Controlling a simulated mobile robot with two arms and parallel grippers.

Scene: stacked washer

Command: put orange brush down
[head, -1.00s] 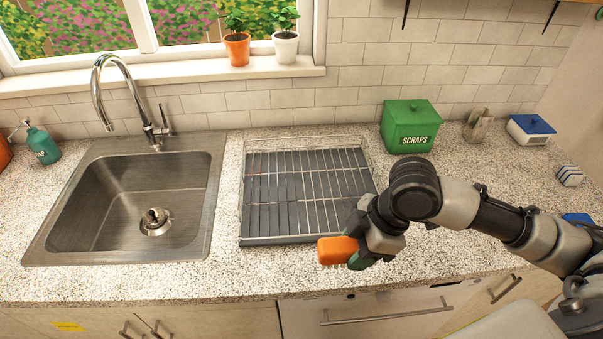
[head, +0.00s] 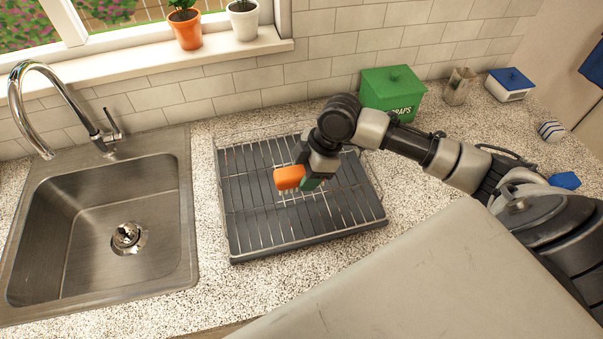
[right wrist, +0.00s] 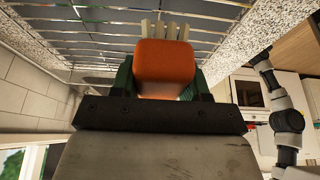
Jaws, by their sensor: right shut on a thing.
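The orange brush (head: 288,178) is in my right gripper (head: 308,182), which is shut on it. In the head view, the brush shows over the middle of the dish rack (head: 245,205), a wire grid on a dark tray. In the right wrist view the orange brush (right wrist: 166,62) fills the middle, between the green fingers, with its pale bristles toward the rack wires (right wrist: 70,35). I cannot tell whether the bristles touch the rack.
The steel sink (head: 105,230) with its tap (head: 45,110) lies left of the rack. A green scraps bin (head: 392,92) stands behind it to the right, near a blue-lidded box (head: 510,85). Plant pots (head: 186,30) stand on the sill.

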